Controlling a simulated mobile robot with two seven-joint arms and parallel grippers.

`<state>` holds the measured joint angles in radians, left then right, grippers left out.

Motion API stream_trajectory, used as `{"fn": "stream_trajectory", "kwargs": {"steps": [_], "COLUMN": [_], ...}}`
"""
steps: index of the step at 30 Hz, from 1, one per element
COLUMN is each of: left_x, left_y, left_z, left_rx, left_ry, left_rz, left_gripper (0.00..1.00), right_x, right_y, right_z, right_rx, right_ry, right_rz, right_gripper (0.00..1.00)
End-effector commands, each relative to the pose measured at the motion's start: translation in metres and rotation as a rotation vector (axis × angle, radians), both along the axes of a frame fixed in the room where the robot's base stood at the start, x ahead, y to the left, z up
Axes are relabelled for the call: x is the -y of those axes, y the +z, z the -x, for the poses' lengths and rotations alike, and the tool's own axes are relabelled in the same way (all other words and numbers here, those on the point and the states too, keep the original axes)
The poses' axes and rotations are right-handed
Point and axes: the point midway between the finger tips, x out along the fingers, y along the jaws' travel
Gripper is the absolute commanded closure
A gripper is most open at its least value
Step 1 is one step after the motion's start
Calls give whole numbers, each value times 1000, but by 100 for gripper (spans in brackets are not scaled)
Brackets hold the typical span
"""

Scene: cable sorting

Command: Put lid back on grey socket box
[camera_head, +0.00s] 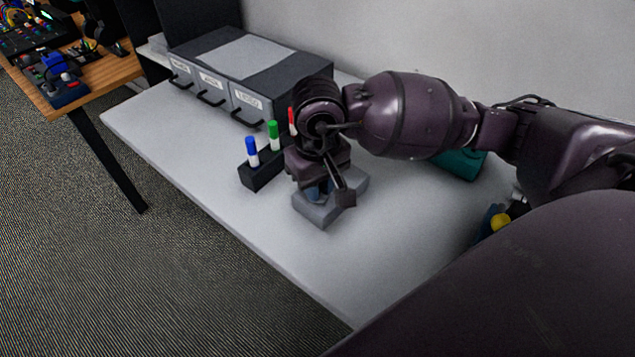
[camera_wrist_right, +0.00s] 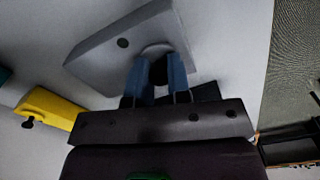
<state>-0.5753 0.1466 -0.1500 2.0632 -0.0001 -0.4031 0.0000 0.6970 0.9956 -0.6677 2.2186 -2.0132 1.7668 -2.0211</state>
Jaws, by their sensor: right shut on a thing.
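The grey socket box (camera_head: 318,213) stands on the white table, under my right gripper (camera_head: 327,187). In the right wrist view, a grey slab-like body (camera_wrist_right: 95,57) with a dark round hole lies just beyond the fingertips. My right gripper, with blue fingers (camera_wrist_right: 157,72), is shut on a rounded grey piece at this body, which I take to be the lid. The fingers and wrist hide much of it, so I cannot tell whether the lid is seated or apart from the box. My left gripper is not in view.
A black holder (camera_head: 262,176) with blue, green and red markers stands close left of the box. A grey drawer unit (camera_head: 250,75) is behind. A teal object (camera_head: 462,164) lies under my forearm. A yellow object (camera_wrist_right: 48,106) shows in the wrist view. The table's front left is clear.

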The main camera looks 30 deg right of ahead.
Motion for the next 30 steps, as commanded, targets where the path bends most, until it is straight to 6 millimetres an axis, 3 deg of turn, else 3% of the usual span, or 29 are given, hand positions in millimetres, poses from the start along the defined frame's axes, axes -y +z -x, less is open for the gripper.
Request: {"fn": "stream_trajectory", "kwargs": {"steps": [30], "left_x": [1], "left_y": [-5], "left_z": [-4], "left_rx": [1], "left_ry": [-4], "left_rz": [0], "left_gripper": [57], "right_x": [0], "right_y": [-1], "right_z": [0], "right_rx": [-1], "right_ry": [-1], "right_rz": [0], "right_gripper": [100]}}
